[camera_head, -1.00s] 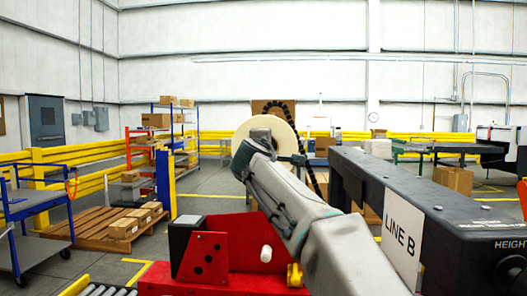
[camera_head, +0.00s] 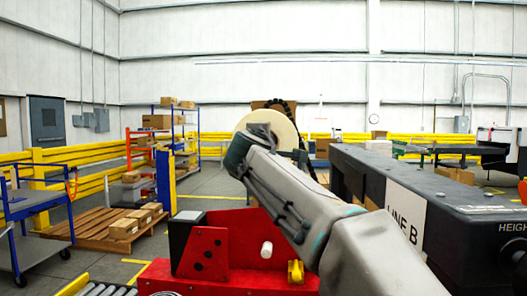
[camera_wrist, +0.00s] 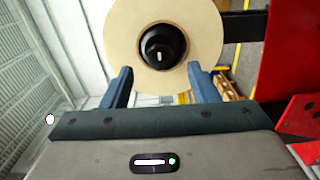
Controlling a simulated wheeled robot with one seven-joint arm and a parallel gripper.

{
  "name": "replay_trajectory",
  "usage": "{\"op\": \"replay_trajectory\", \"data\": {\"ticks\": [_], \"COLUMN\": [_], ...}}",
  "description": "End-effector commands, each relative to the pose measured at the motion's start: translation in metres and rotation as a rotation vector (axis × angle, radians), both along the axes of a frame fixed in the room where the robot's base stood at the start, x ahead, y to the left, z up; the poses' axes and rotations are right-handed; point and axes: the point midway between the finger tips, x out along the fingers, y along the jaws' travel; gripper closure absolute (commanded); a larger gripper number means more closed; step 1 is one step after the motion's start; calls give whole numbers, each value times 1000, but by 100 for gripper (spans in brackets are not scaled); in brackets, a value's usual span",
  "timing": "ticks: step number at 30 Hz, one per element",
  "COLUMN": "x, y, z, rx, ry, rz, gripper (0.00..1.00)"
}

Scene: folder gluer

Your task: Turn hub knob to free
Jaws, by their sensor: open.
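In the wrist view, a black round hub knob (camera_wrist: 163,47) with a short white mark sits at the centre of a cream-coloured roll (camera_wrist: 120,32). The white mark looks about upright in the picture. My gripper (camera_wrist: 158,77) is open, with its two blue fingers apart below the knob in the picture and nothing between them. I cannot tell how far the fingertips are from the knob. In the head view, the roll (camera_head: 285,122) shows behind my arm, which hides the hub and my fingers.
A red machine frame (camera_head: 225,250) stands below the roll, with a white knob (camera_head: 266,250) and a yellow part (camera_head: 295,272). A dark beam with a LINE B sign (camera_head: 405,215) runs at right. Shelves and a pallet (camera_head: 105,232) stand at left.

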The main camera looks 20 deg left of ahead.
Motion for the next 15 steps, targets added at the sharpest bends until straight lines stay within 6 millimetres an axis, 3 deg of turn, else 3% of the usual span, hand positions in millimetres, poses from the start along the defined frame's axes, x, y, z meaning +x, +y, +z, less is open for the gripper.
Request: {"op": "replay_trajectory", "data": {"ticks": [6, 15], "x": [-44, -79], "y": [-10, -18], "z": [-2, -1], "rx": [1, -1], "ry": [-1, 0], "rz": [4, 2], "gripper": [46, 46]}}
